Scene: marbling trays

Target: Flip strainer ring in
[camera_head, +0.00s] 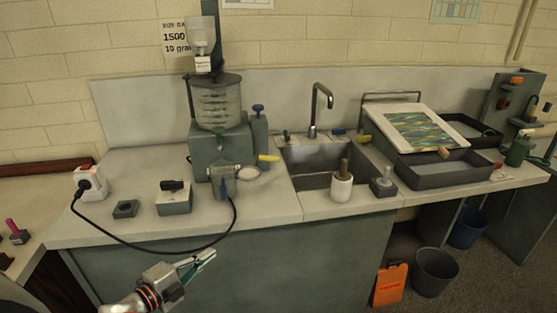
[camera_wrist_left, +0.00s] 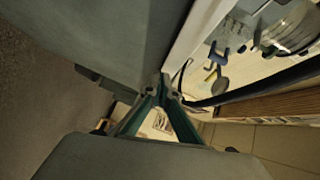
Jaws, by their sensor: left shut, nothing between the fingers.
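The strainer ring (camera_head: 248,172) looks like a round pale disc. It sits beside the spout at the front of the grey-green mixing machine (camera_head: 219,147), out to its right side. A yellow handle (camera_head: 268,158) shows next to it. In the left wrist view a grey disc (camera_wrist_left: 220,86) with a yellow part looks like the same ring, seen sideways. My left gripper (camera_head: 208,256) is shut and empty, low in front of the counter and well apart from the ring. Its fingertips also show in the left wrist view (camera_wrist_left: 168,88). My right gripper is not in view.
A black cable (camera_head: 140,244) droops over the counter's front edge, from a white plug box (camera_head: 91,183) to the machine. A small box (camera_head: 174,198) stands left of the machine. Right are a sink (camera_head: 312,158), a white pot (camera_head: 342,184) and dark trays (camera_head: 445,170).

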